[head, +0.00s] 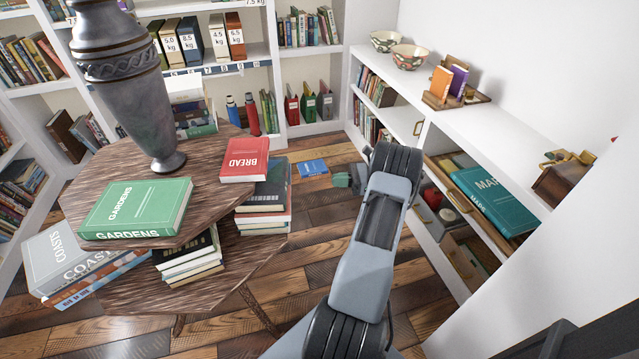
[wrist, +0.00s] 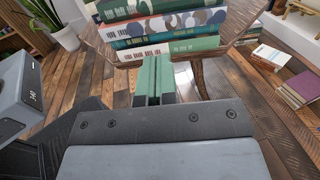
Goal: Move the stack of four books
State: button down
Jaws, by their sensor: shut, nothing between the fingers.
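In the wrist view my green fingers (wrist: 153,78) are together and empty. They point at a stack of books (wrist: 165,28) with green and patterned spines; its top is cut off by the frame.
A green GARDENS book (head: 138,207), a grey vase (head: 140,100), cream books (head: 188,258) and a COASTS stack (head: 75,255) are on the tiered table. A blue book (head: 312,167) lies on the floor. A white shelf unit (head: 450,130) stands on the right.

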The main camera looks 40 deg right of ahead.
jog(key=b+x, duration=0.1)
jog(key=x, duration=1.2)
